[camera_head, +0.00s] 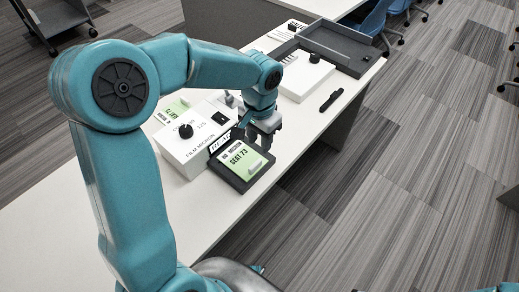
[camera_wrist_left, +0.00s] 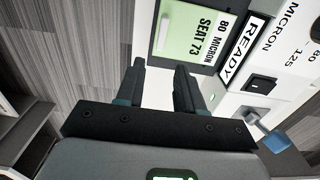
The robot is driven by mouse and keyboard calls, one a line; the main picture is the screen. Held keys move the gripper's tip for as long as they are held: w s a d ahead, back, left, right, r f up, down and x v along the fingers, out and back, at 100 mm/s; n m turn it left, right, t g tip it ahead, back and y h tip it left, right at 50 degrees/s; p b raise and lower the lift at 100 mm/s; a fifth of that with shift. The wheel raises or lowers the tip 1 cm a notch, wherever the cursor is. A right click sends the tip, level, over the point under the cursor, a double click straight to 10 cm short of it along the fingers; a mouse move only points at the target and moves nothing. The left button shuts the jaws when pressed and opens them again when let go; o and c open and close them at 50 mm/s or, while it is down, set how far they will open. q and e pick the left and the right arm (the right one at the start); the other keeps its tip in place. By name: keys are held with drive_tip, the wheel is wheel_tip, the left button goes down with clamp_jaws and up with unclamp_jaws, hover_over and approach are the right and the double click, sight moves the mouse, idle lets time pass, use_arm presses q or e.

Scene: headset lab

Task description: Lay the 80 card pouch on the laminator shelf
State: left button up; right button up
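The green 80 micron card pouch (camera_head: 240,158), marked "SEAT 73" with a pale raised tab, lies flat on the dark laminator shelf (camera_head: 223,176) at the front of the white laminator (camera_head: 187,153). In the left wrist view the pouch (camera_wrist_left: 193,28) shows at the top, on the dark shelf, beside the READY panel (camera_wrist_left: 241,50). My left gripper (camera_head: 264,143) is just beyond the pouch, over the shelf's far side in the head view. Its fingers (camera_wrist_left: 160,70) are apart with nothing between them, clear of the pouch. My right gripper is not in view.
Another green card (camera_head: 172,110) lies behind the laminator, partly hidden by my arm. A second white box with a knob (camera_head: 305,78), a dark tray (camera_head: 345,48) and a black pen-like item (camera_head: 331,100) are farther along the white table. The table edge is close by the shelf.

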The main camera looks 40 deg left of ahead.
use_arm(q)
drive_tip(key=s+d+f+h, duration=0.2)
drive_tip(key=d+f, duration=0.4)
drive_tip(key=f, duration=0.3)
drive_tip(key=s+d+f+h, duration=0.1)
drive_tip(key=s+d+f, duration=0.2)
drive_tip(key=d+f, duration=0.45)
drive_tip(key=s+d+f+n+h+p, duration=0.1)
drive_tip(key=s+d+f+n, duration=0.1)
drive_tip(key=s+f, duration=0.6)
drive_tip(key=shift+s+d+n+p, duration=0.3)
drive_tip(key=shift+s+d+n, duration=0.1)
drive_tip(key=shift+s, duration=0.5)
idle(4.7)
